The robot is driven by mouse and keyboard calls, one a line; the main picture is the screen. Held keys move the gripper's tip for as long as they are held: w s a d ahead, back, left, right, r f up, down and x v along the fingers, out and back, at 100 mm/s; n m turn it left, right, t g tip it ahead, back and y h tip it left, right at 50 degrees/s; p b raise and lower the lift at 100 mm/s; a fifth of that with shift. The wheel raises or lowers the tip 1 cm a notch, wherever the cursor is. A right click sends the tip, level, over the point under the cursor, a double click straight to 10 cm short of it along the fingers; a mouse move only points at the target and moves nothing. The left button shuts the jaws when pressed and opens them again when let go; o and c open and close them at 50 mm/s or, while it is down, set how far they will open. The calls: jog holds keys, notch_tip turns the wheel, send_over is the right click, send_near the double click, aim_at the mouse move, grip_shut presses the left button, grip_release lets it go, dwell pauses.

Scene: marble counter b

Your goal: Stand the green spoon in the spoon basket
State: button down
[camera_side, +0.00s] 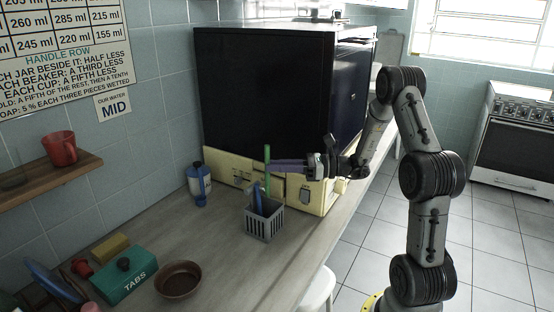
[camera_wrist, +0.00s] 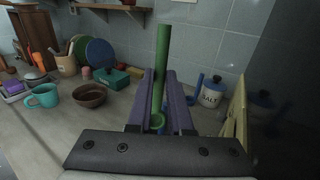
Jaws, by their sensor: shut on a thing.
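The green spoon (camera_side: 267,158) is upright between the purple fingers of my gripper (camera_side: 272,166), which is shut on it. In the wrist view the green spoon (camera_wrist: 161,65) rises between the two fingers (camera_wrist: 160,90). The grey slotted spoon basket (camera_side: 264,223) stands on the counter below the gripper. A blue spoon (camera_side: 257,196) stands in it, leaning. The green spoon's lower part is over the basket, near its rim; I cannot tell whether its tip is inside. In the wrist view the basket is hidden behind the gripper.
A salt jar (camera_wrist: 211,92) with a blue scoop stands left of the basket. A brown bowl (camera_side: 178,280) and green TABS box (camera_side: 124,274) are at the front left. A dark cabinet (camera_side: 265,95) with cream drawers (camera_side: 230,166) stands behind. The counter between bowl and basket is clear.

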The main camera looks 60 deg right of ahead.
notch_tip(320, 180, down, 6)
jog(key=shift+f, duration=0.25)
dwell(0.5)
jog(key=c, duration=0.8)
grip_release()
jog(key=shift+o, duration=0.2)
jog(key=s+d+r, duration=0.2)
jog(key=s+r, duration=0.2)
jog(key=r, duration=0.3)
jog(key=shift+s+d, duration=0.15)
jog(key=shift+d, duration=0.1)
